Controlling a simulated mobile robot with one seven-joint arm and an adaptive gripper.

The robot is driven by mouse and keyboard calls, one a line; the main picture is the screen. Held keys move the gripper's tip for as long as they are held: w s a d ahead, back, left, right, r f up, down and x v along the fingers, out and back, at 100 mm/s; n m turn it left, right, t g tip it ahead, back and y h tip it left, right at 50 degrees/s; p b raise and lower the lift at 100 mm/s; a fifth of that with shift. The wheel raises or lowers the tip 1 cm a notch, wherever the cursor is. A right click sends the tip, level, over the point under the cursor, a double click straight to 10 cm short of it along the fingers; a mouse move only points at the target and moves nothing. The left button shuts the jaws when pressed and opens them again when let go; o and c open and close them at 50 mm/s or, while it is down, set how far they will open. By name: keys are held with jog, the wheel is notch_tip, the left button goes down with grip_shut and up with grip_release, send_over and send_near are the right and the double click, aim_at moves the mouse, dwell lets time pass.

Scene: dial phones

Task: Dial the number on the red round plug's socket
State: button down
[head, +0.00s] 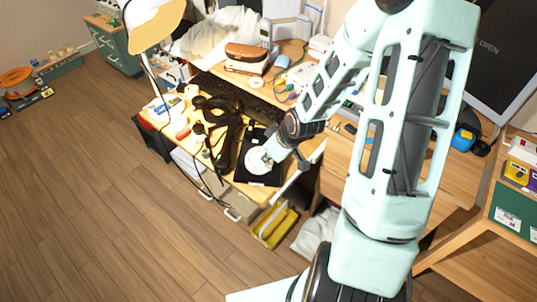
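A black dial phone (267,178) with a white round dial (256,162) sits at the near right end of the cluttered wooden desk. My gripper (267,157) is small and dark in this view, right over the dial's right side. I cannot tell whether it touches the dial or whether its fingers are open or shut. A small red item (183,132) lies at the desk's left part. It is too small to tell whether it is the red round plug. Black cables (218,125) lie tangled left of the phone. No socket number can be read.
A lamp (152,25) rises over the desk's left side. A dark keyboard (240,97) lies behind the phone. A yellow bin (275,225) stands on the floor below. A large dark screen (490,60) is at the right.

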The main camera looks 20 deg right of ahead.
jog(key=shift+r, duration=0.1)
notch_tip(320, 180, up, 6)
jog(key=s+a+p, duration=0.1)
jog(key=s+p, duration=0.1)
jog(key=p, duration=0.3)
jog(key=shift+s, duration=0.3)
jog(key=shift+a+r, duration=0.1)
dwell(1.0)
